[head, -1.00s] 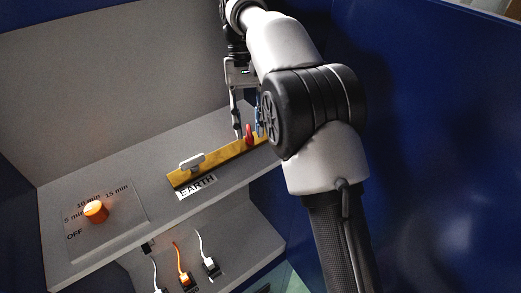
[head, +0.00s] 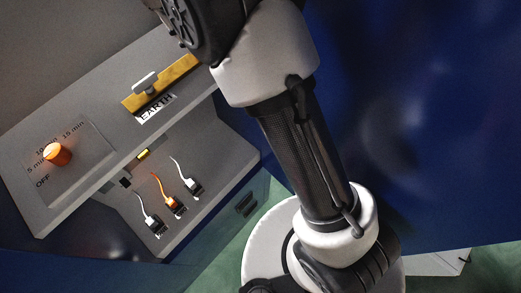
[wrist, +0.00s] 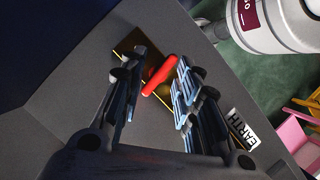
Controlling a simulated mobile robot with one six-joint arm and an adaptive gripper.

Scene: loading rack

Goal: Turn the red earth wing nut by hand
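The red wing nut (wrist: 159,77) shows in the wrist view, on the brass earth bar (wrist: 127,42). My gripper (wrist: 154,78) is open, with one finger on each side of the red wing nut. Gaps show between the nut and both fingers in this view; depth is hard to judge. In the head view the brass bar (head: 181,79) carries a grey wing nut (head: 145,83) at its near end. The red wing nut does not show there, and my arm covers or crops out most of my gripper.
The EARTH label (head: 156,108) lies below the bar. An orange timer knob (head: 57,154) sits on the shelf at left. White and orange cables (head: 172,204) plug in below. A blue wall (head: 430,120) stands right of my arm. Chairs (wrist: 294,132) show at the wrist view's right.

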